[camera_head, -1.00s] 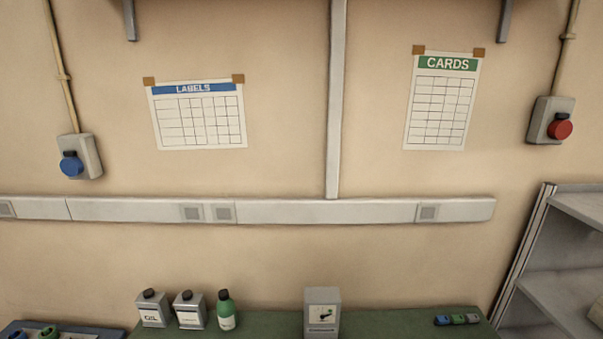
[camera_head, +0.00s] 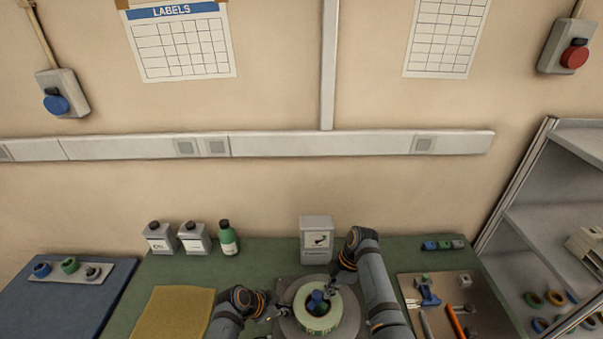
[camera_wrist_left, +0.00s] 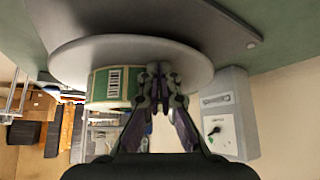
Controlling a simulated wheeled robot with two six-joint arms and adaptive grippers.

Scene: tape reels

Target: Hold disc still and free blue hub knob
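The grey disc (camera_head: 350,327) lies on the bench at the bottom of the head view. A pale green-and-white reel (camera_head: 300,311) sits on it, with the blue hub knob (camera_head: 317,300) at its centre. My left gripper (camera_head: 277,312) is at the disc's left side. In the left wrist view, which looks upside down, its fingertips (camera_wrist_left: 160,72) are close together in front of the disc (camera_wrist_left: 90,58), beside the labelled reel (camera_wrist_left: 100,84); contact is unclear. My right gripper (camera_head: 332,288) reaches in by the knob from the upper right; its fingers are too small to read.
A grey box (camera_head: 317,240) stands behind the disc. Bottles (camera_head: 228,238) stand at the back left and a yellow mat (camera_head: 172,313) lies left. A tool tray (camera_head: 480,318) lies right of my right arm. A shelf (camera_head: 560,225) stands far right.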

